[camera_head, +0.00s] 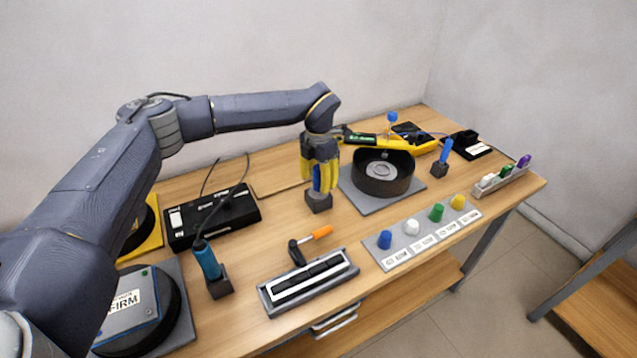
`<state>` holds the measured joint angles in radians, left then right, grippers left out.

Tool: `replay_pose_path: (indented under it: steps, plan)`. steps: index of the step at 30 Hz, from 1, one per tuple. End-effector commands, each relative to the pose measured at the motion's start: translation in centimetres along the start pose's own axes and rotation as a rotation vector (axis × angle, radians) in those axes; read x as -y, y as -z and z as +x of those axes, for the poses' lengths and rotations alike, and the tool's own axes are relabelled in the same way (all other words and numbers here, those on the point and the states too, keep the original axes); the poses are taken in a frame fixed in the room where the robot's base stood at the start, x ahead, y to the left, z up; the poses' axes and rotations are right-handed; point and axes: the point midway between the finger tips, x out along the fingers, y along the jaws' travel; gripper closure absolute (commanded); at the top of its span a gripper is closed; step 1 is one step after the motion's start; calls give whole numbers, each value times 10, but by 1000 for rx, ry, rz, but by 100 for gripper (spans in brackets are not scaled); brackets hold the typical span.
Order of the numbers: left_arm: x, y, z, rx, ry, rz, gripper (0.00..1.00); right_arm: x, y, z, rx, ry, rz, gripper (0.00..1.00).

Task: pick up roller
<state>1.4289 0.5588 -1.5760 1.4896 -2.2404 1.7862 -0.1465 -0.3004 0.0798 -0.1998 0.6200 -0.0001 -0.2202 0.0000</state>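My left gripper (320,188) points down over a small dark stand (319,203) at the middle of the table. Its yellow fingers are around or in front of a blue upright piece at the stand. I cannot tell whether they close on it. A short tool with an orange handle and a black head (298,253), which looks like a roller, lies behind the long grey tray (350,272). It is in front of my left gripper and apart from it. My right gripper is not in view.
A black round dish (382,186) on a grey plate stands right of my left gripper. A blue-handled tool (207,262) stands at left, near a black box (245,210). Coloured caps (437,213) stand on a labelled strip at the front.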

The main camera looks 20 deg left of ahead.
Motion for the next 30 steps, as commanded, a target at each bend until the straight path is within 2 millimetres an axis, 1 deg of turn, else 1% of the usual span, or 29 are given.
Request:
replay_pose_path:
  steps: [1,2,9,12,25,30]
  plan:
    - [0,0,0,0,0,0,58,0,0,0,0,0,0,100]
    - [0,0,0,0,0,0,62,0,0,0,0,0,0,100]
    - [0,0,0,0,0,0,90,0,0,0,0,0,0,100]
    - [0,0,0,0,0,0,100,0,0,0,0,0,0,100]
    - [0,0,-1,0,0,0,100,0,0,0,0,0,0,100]
    - [0,0,-9,1,-1,0,100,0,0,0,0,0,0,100]
